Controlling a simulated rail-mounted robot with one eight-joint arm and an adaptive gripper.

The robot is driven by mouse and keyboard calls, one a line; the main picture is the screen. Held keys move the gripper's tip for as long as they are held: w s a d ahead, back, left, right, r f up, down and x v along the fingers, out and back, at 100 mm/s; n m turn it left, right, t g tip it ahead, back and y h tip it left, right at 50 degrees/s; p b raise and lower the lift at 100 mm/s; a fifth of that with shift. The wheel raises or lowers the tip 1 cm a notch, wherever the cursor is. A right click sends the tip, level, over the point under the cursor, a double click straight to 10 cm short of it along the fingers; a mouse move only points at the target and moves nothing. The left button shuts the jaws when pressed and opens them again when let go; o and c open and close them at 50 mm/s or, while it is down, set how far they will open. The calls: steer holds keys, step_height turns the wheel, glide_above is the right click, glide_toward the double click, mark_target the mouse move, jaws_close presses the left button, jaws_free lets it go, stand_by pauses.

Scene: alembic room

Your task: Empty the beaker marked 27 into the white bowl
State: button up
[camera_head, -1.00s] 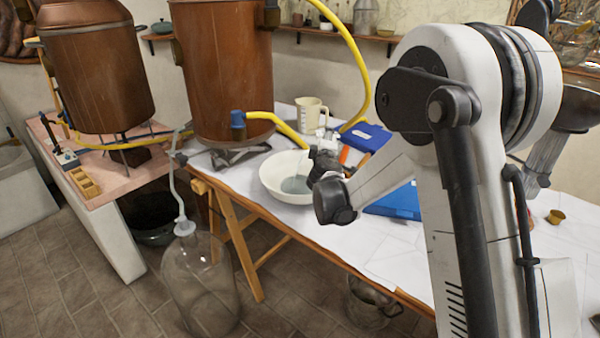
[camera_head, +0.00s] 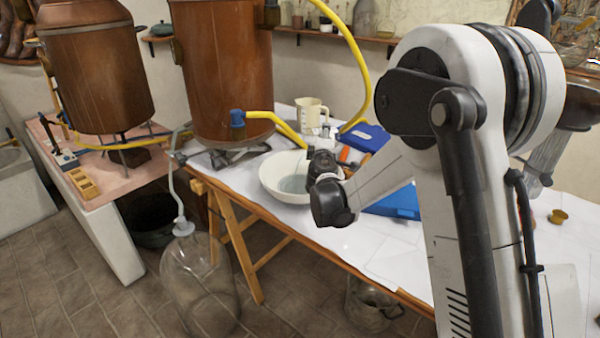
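The white bowl (camera_head: 268,183) stands on the covered table, left of my arm. A grey-blue patch that looks like liquid (camera_head: 293,184) shows inside it. My gripper (camera_head: 322,160) is at the bowl's right rim, seen from behind; my wrist hides its fingers, so I cannot tell whether they are open or shut. A small clear glass shape (camera_head: 325,131) shows just above and behind the gripper. I cannot tell whether it is the beaker marked 27 or whether it is held. No marking is readable.
A cream measuring jug (camera_head: 311,115) stands behind the bowl. Blue folders (camera_head: 364,138) lie to its right. A copper vessel (camera_head: 222,80) with a yellow hose (camera_head: 272,117) stands close behind-left. A large glass bottle (camera_head: 201,285) stands on the floor.

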steer(key=shift+c, duration=0.2)
steer(key=shift+a+r+n, duration=0.1)
steer(key=shift+r+n, duration=0.1)
steer(key=shift+n, duration=0.1)
steer(key=shift+f, duration=0.1)
stand_by(0.6)
steer(key=shift+w+d+f+m+g, duration=0.1)
steer(key=shift+d+f+m+g, duration=0.25)
steer(key=shift+m, duration=0.45)
steer(key=shift+w+d+f+m+g+y+b, duration=0.15)
steer(key=shift+f+m+g+y+b, duration=0.5)
steer(key=shift+f+m, duration=0.7)
steer(key=shift+w+d+f+m+g, duration=0.15)
steer(key=shift+w+d+m+g, duration=0.1)
steer(key=shift+d+m, duration=0.25)
steer(key=shift+w+d+f+m+g, duration=0.1)
steer(key=shift+w+d+m+g, duration=0.15)
steer(key=shift+d, duration=0.45)
steer(key=w+d+m+g+y, duration=0.3)
steer(key=d+m+y, duration=0.2)
steer(key=d+m, duration=0.1)
steer(key=shift+w+d+r+p, duration=0.15)
steer(key=shift+w+d+p, duration=0.25)
steer(key=shift+d, duration=0.5)
